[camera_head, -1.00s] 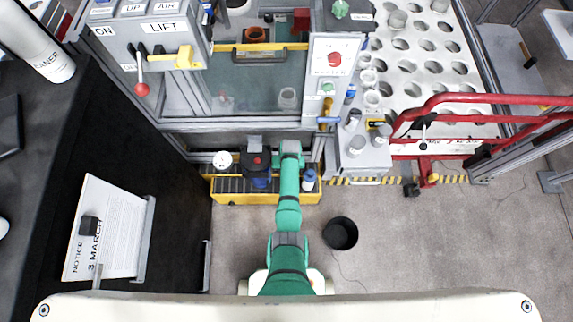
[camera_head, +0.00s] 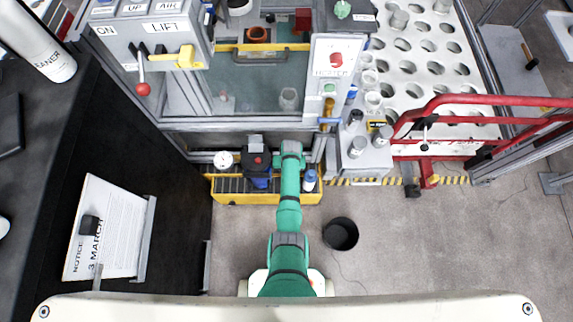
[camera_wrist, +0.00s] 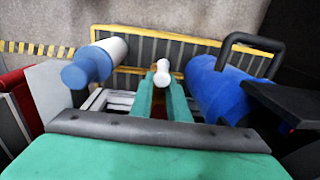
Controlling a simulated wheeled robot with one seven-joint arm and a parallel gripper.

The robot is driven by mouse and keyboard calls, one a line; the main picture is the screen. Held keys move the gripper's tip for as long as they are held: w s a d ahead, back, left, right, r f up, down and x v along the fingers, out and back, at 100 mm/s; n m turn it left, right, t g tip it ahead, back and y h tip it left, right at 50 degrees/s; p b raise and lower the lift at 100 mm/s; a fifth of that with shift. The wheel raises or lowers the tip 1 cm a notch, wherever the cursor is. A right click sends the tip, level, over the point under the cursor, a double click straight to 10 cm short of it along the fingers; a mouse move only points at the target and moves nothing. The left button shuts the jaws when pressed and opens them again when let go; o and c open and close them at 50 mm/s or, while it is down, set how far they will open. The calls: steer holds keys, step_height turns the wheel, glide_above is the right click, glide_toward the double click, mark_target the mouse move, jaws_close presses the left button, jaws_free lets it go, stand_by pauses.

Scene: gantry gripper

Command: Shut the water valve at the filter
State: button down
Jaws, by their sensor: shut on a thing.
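The filter (camera_head: 259,178) is a blue body with a black top and a red button, standing on the yellow-edged grate left of my arm. In the wrist view, a large blue cylinder (camera_wrist: 216,88) lies to the right of my fingers. My gripper (camera_wrist: 161,88) points down toward the grate. Its two green fingers are shut on a small white-ended piece (camera_wrist: 162,70), which looks like the water valve's handle. The fingers cover most of it, so how far it is turned cannot be told. In the head view, my arm hides the fingers and the valve.
A blue-and-white bottle (camera_head: 309,180) stands close right of my arm and shows at left in the wrist view (camera_wrist: 92,62). A round white gauge (camera_head: 223,160) is left of the filter. A black bucket (camera_head: 341,234) stands on open floor. The yellow-edged grate (camera_head: 232,199) lies below.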

steer(key=shift+s+d+f, duration=0.1)
steer(key=shift+s+f, duration=0.05)
steer(key=shift+s, duration=0.35)
steer(key=c, duration=1.9)
jaws_free()
steer(key=o, duration=0.6)
steer(key=shift+w, duration=0.1)
steer(key=shift+c, duration=0.2)
steer(key=shift+w+r, duration=0.15)
steer(key=shift+r, duration=0.05)
steer(key=shift+r, duration=0.15)
step_height(320, 180, up, 10)
steer(key=shift+d+r, duration=0.15)
steer(key=shift+d, duration=0.15)
